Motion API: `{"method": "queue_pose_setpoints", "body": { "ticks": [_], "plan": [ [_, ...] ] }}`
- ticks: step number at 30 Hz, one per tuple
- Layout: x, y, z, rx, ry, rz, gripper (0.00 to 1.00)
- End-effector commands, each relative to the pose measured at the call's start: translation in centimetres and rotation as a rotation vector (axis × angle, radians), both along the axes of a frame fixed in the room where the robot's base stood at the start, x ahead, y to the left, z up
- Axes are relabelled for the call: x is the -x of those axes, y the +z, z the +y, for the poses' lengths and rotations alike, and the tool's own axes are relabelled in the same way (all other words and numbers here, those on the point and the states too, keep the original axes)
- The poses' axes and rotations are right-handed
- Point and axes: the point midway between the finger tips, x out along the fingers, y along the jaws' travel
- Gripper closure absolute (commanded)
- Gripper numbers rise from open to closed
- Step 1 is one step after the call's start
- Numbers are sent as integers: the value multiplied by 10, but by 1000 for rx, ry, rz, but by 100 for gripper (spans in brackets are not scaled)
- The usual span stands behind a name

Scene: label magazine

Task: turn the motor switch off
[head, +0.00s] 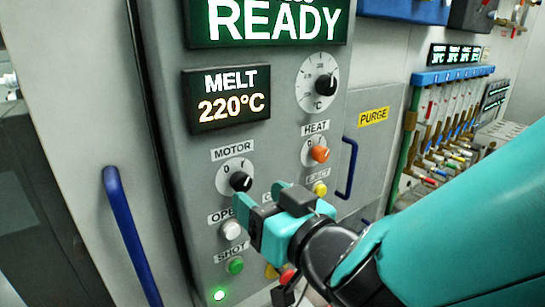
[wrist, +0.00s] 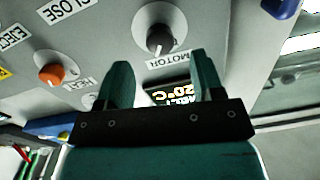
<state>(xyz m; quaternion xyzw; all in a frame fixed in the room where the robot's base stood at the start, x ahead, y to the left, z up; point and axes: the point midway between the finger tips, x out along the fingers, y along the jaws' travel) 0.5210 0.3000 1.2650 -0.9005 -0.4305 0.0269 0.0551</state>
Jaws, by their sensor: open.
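The motor switch is a black knob (head: 240,181) on a white dial marked 0 and I, under the MOTOR label (head: 233,150) on the grey panel. In the wrist view the knob (wrist: 160,40) shows upside down, ahead of and roughly between my fingertips. My gripper (head: 264,197) is open and empty, just right of and below the knob in the head view. In the wrist view its teal fingers (wrist: 164,76) are spread, with a gap to the knob. I cannot tell clearly which mark the knob points to.
The orange HEAT knob (head: 320,154) is to the right, with a black temperature knob (head: 326,85) above. White (head: 231,230), green (head: 236,266) and yellow (head: 320,188) buttons sit close to my gripper. Blue handles (head: 132,237) flank the panel. The MELT display (head: 227,97) reads 220°C.

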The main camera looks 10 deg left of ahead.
Motion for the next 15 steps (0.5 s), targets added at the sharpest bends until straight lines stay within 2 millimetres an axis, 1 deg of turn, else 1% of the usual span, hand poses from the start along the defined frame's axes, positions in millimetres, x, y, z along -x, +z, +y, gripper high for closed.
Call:
{"method": "queue_pose_setpoints", "body": {
  "ticks": [1,7,10,15],
  "plan": [
    [-7,7,8,2,-2,1,39],
    [-25,5,31,0,-1,0,39],
    [-30,3,37,0,-1,0,39],
    [-33,0,40,-1,-1,-1,39]
  ]
}}
